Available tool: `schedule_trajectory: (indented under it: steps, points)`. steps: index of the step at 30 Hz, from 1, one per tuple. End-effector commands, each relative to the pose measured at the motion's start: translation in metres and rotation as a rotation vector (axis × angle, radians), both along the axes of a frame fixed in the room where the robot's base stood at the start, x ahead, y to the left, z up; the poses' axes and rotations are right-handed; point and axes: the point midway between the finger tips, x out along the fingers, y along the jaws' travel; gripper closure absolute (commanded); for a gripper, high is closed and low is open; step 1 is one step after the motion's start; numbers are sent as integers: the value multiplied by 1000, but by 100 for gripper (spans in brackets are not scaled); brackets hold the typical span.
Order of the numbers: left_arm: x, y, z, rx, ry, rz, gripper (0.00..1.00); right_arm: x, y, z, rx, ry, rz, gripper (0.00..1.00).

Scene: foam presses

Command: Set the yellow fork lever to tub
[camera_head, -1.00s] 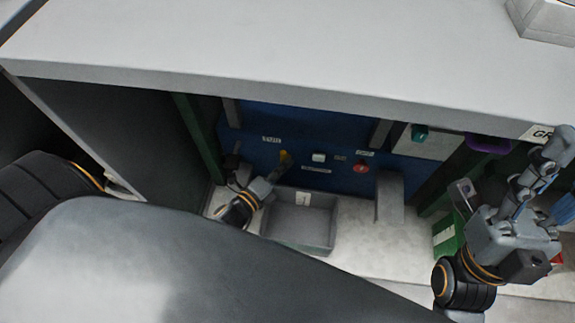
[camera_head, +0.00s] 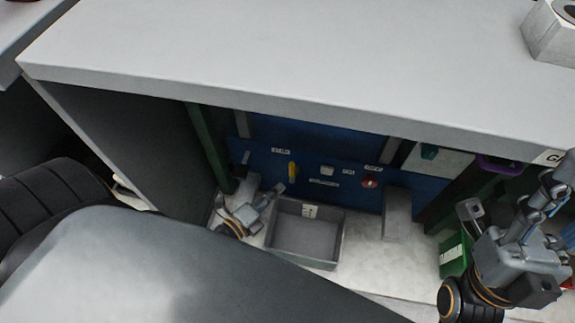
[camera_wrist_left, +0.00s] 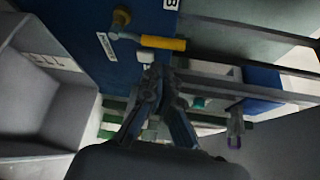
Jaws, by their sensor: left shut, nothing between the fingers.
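The yellow fork lever (camera_head: 293,171) is on the blue panel, and its handle looks upright in the head view. In the left wrist view the yellow handle (camera_wrist_left: 163,43) lies across the picture, just beyond the fingertips. My left gripper (camera_head: 276,188) is left of the lever and low, beside the grey bin. In the left wrist view its fingers (camera_wrist_left: 157,72) come together, shut and empty, apart from the handle. Labels near the lever are too small to read. My right gripper (camera_head: 548,190) is at the right edge, away from the lever; its finger gap is unclear.
A grey bin (camera_head: 268,243) stands below the panel. A red knob (camera_head: 370,181) and a white button (camera_head: 327,170) are right of the lever. A grey block (camera_head: 397,214) stands right of the bin. The pale overhanging top (camera_head: 280,70) covers the recess.

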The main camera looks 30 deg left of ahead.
Motion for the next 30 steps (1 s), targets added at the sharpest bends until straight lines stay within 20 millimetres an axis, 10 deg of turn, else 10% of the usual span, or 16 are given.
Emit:
schedule_trajectory:
  steps: [10,30]
  points:
    - [-50,10,6,-3,-1,-2,100,0,0,0,-1,1,-1,60]
    - [-53,11,7,-3,-3,-3,100,0,0,0,-1,1,-1,60]
